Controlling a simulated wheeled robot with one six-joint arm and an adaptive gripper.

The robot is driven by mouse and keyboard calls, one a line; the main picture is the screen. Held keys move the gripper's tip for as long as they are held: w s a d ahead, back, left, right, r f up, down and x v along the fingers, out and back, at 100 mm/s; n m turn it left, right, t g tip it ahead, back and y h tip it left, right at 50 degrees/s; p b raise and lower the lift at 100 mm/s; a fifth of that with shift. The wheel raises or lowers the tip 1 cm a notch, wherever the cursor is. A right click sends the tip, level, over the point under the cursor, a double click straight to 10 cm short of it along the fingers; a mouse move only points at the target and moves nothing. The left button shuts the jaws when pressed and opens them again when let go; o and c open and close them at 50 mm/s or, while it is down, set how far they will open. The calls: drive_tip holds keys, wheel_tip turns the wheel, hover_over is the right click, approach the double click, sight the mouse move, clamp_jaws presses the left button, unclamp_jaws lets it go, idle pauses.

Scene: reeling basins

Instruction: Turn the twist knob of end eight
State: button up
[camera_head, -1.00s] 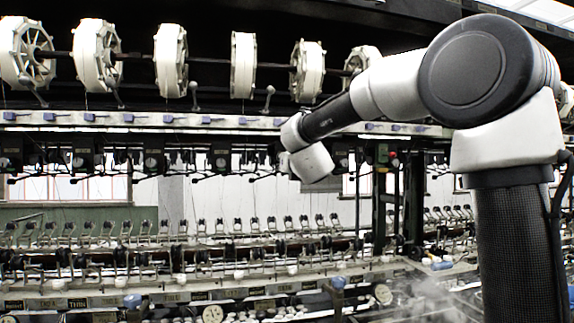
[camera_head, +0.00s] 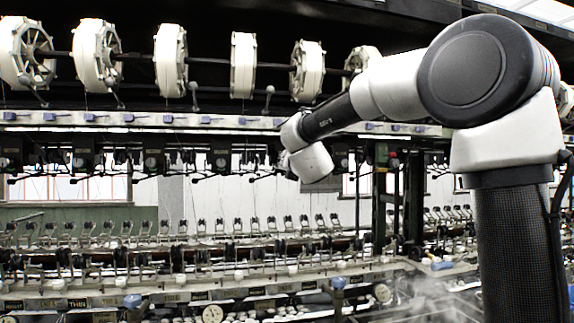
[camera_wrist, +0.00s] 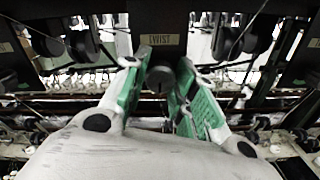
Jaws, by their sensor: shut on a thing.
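In the wrist view, a dark round twist knob (camera_wrist: 160,79) sits below a plate marked TWIST (camera_wrist: 157,40). My gripper (camera_wrist: 166,88) has green-padded fingers, one on each side of the knob, and is shut on it. How far the knob is turned cannot be told. No end number is readable here. In the head view, the wrist end of my arm reaches the row of dark units under the blue-tabbed rail; the fingers and the knob are hidden or too small to make out there.
White reels (camera_head: 243,65) hang on a shaft above a rail (camera_head: 206,120) with blue tabs. Dark neighbouring parts (camera_wrist: 82,45) stand close on both sides of the knob. Rows of small fittings and basins lie below. A dark green post (camera_head: 379,200) stands right of my wrist.

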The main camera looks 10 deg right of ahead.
drive_tip(key=o, duration=0.8)
drive_tip(key=shift+f, duration=0.35)
drive_tip(key=shift+o, duration=1.2)
drive_tip(key=shift+r, duration=0.2)
drive_tip(key=s, duration=1.2)
